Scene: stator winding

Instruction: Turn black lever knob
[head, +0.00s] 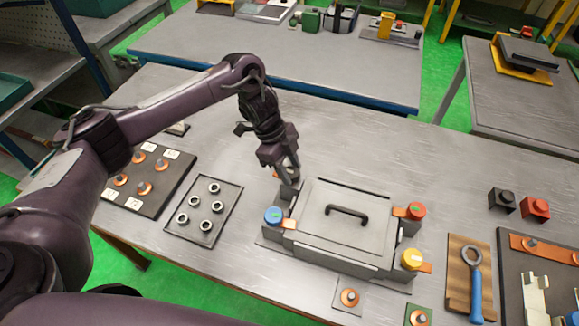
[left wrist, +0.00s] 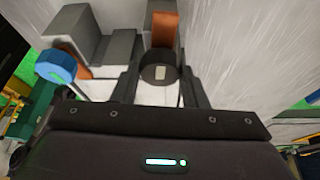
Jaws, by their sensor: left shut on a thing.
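The black lever knob (left wrist: 159,76) is round and dark with a small pale mark on top. It sits between the two fingers of my left gripper (left wrist: 160,88) in the left wrist view, with an orange copper-coloured strip (left wrist: 165,30) beside it. In the head view my left gripper (head: 289,177) points down at the back left corner of the grey box (head: 335,246) and mostly hides the black knob. It is shut on the knob. My right gripper is not in view.
A tray of nuts (head: 228,220) lies left. A blue-handled wrench (head: 476,295) lies right. The table behind the box is clear.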

